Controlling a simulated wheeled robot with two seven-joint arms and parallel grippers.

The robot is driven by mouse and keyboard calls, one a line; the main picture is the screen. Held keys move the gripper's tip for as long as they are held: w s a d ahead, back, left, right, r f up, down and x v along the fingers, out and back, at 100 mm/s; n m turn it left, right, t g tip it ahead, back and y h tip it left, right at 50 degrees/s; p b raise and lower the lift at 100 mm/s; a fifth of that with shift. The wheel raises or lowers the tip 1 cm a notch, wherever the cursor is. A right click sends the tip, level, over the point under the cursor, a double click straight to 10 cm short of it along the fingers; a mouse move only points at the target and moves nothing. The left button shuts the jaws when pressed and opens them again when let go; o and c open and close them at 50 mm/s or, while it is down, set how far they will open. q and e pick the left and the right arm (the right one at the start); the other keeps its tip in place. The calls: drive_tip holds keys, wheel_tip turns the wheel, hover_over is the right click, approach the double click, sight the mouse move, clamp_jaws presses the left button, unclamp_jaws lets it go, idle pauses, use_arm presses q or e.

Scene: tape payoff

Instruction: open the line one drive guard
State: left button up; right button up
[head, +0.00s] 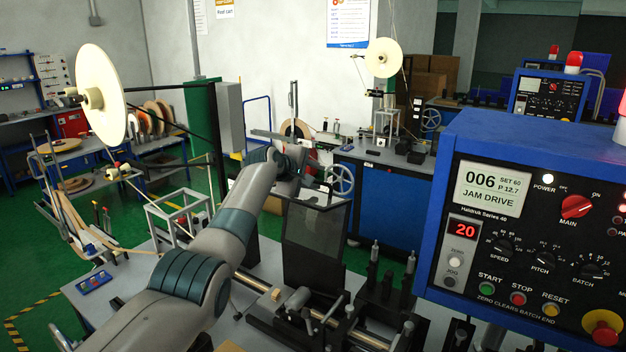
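A dark, see-through guard panel (315,238) in a black frame stands upright on the near machine, and I take it for the line one drive guard. It looks closed. My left arm reaches in from the lower left. My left gripper (308,188) is at the top edge of the guard; its fingers are small and dark, and I cannot tell whether they touch the guard or are open. The near control box (530,215) reads "006", "SET 60", "P 12.7" and "JAM DRIVE", with a red "20" below. My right gripper is not in view.
The control box fills the right side close by, with a red stop button (604,332). A large cream reel (101,94) stands at the left. Behind the guard are a blue cabinet (386,196) and a handwheel (340,179).

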use_arm(q)
drive_tip(key=shift+r, duration=0.2)
drive_tip(key=shift+s, duration=0.2)
drive_tip(key=shift+s+a+r+b, duration=0.1)
drive_tip(key=shift+s+b, duration=0.05)
drive_tip(key=shift+b, duration=0.2)
drive_tip(key=shift+b+v, duration=0.75)
drive_tip(key=shift+v, duration=0.4)
drive_tip(key=b+v, duration=0.6)
drive_tip(key=v, duration=0.8)
drive_tip(key=shift+a, duration=0.3)
